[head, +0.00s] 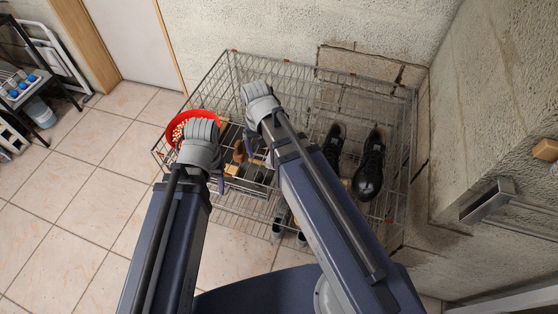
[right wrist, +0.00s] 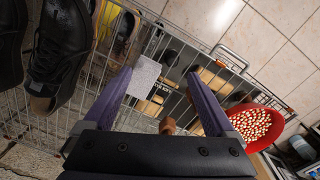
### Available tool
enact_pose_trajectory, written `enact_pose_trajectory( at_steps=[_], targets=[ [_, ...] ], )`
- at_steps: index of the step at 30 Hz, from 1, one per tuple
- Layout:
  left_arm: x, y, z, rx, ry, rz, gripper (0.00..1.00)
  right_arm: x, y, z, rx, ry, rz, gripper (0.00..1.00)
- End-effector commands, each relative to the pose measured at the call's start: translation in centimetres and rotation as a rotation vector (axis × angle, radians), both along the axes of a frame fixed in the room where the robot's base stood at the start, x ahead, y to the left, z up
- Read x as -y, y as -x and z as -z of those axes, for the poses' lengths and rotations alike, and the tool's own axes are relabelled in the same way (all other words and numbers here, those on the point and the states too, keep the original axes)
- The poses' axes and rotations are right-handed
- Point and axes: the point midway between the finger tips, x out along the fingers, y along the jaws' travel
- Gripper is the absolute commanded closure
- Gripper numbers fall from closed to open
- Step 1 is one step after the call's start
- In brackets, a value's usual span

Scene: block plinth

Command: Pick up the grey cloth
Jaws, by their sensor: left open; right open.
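The grey cloth (right wrist: 146,76) shows in the right wrist view as a small pale grey patch on the wire rack, beside the left finger of my right gripper. I cannot make it out in the head view, where my arms cover part of the rack. My right gripper (right wrist: 160,82) is open, its two purple fingers wide apart, with nothing held between them. In the head view only a little of it shows, below the wrist. My left gripper (head: 220,183) is mostly hidden behind its own wrist, near the red bowl; it is open.
The wire rack (head: 290,68) stands against the wall. It holds a red bowl (head: 207,116) of pale pieces, black shoes (head: 369,168) and small wooden blocks (head: 232,170). Grey shoes (head: 281,220) are lower down. A wooden block (head: 545,149) is at the right wall.

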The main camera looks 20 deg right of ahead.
Motion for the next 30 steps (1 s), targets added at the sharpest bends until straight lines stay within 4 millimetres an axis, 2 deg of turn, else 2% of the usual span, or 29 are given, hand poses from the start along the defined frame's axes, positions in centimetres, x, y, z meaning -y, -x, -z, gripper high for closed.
enact_pose_trajectory(
  at_steps=[1,3,7,14,22,30],
  targets=[
    [0.0,0.0,2.4,0.0,0.0,0.0,0.5,1.5,-2.3,2.4,0.007,-0.009,0.102,0.03],
    [0.0,0.0,3.4,0.0,0.0,0.0,0.5,3.1,-3.9,3.5,0.015,-0.021,0.217,0.0],
    [0.0,0.0,4.4,0.0,0.0,0.0,0.5,5.1,-5.5,4.4,0.023,-0.035,0.356,0.0],
    [0.0,0.0,4.6,0.0,0.0,0.0,0.5,5.6,-5.7,4.6,0.027,-0.039,0.398,0.0],
    [0.0,0.0,6.9,0.0,0.0,0.0,0.5,5.5,-5.7,6.9,0.027,-0.039,0.395,0.0],
    [0.0,0.0,7.2,0.0,0.0,0.001,0.5,5.5,-5.7,7.3,0.027,-0.038,0.394,0.0]
  ],
)
